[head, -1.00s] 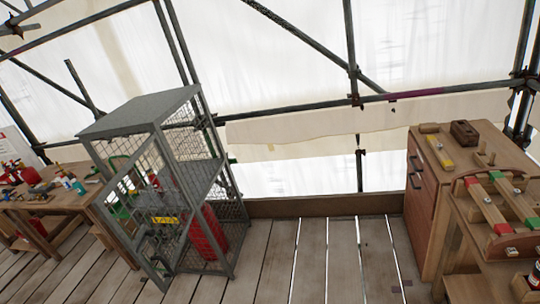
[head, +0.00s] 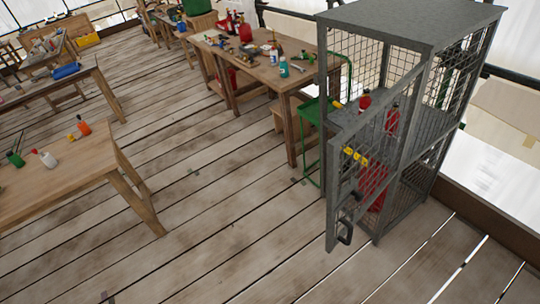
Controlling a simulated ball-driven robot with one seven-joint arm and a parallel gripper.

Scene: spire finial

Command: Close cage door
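The grey steel mesh cage (head: 455,85) stands at the right, with a solid top and a middle shelf. Its mesh door (head: 352,178) appears to stand open, swung outward from the cage front toward the lower left. Through the mesh I see a red cylinder (head: 374,186) low down and small red bottles (head: 392,119) on the shelf. My gripper is not in view.
A wooden workbench (head: 262,75) with tools and bottles stands behind and left of the cage. A green metal frame (head: 309,140) is between them. Another wooden table (head: 65,180) is at the left. The plank floor (head: 235,235) before the cage is clear.

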